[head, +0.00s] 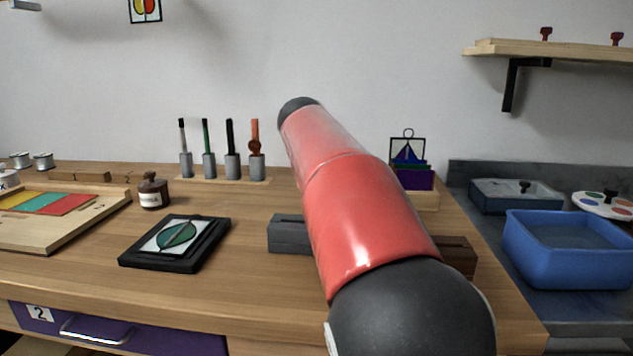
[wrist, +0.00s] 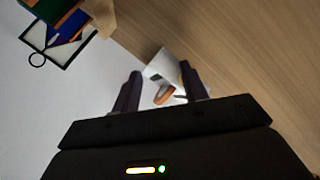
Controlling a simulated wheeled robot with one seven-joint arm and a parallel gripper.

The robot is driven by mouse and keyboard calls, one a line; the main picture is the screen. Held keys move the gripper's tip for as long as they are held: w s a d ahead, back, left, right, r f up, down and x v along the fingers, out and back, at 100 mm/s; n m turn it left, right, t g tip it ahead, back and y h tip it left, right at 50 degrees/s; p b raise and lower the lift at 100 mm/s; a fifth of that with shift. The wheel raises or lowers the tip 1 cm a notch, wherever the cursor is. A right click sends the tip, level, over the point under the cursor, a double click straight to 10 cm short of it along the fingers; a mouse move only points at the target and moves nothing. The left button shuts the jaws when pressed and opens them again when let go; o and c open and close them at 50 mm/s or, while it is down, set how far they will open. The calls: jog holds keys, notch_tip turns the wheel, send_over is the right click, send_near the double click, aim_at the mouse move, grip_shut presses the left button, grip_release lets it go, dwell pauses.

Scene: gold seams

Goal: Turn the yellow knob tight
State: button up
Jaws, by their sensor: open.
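I cannot make out a yellow knob in either view. My gripper (wrist: 160,76) is open in the wrist view, with its two dark fingers apart. Between and beyond the fingers is a small pale grey-white object (wrist: 158,66) with an orange curved part (wrist: 164,95) on its near side. I cannot tell whether the fingers touch it. In the head view my red arm reaches over the bench and hides its own gripper. A grey block (head: 289,234) and a brown block (head: 458,256) show on either side of the arm; what lies between them is hidden.
The sailboat panel (head: 407,150) stands behind the arm and shows in the wrist view (wrist: 66,32). A tool rack (head: 222,179), a brown jar (head: 153,191) and a black-framed leaf panel (head: 140,256) are left. A blue tub (head: 570,262) is right. Bare wood lies around the leaf panel.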

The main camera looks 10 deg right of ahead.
jog(key=a+r+m, duration=0.1)
jog(key=a+m, duration=0.1)
jog(key=s+a+r+m, duration=0.1)
jog(key=a+m, duration=0.1)
jog(key=a+r+m+g, duration=0.1)
jog(key=a+m, duration=0.1)
jog(key=m, duration=0.1)
jog(key=shift+s+a, duration=0.35)
jog(key=shift+a, duration=0.05)
jog(key=x, duration=0.7)
jog(key=shift+w+d+f, duration=0.15)
jog(key=shift+w+d, duration=0.05)
jog(key=shift+d, duration=0.05)
grip_shut()
jog(key=m+y, duration=0.1)
jog(key=d+m+t+y+b, duration=0.1)
jog(key=y, duration=0.1)
jog(key=shift+s, duration=0.15)
jog(key=shift+s+d+m+t+y+b, duration=0.15)
jog(key=shift+m+t+y+b, duration=0.75)
jog(key=shift+y, duration=0.9)
jog(key=shift+p, duration=0.3)
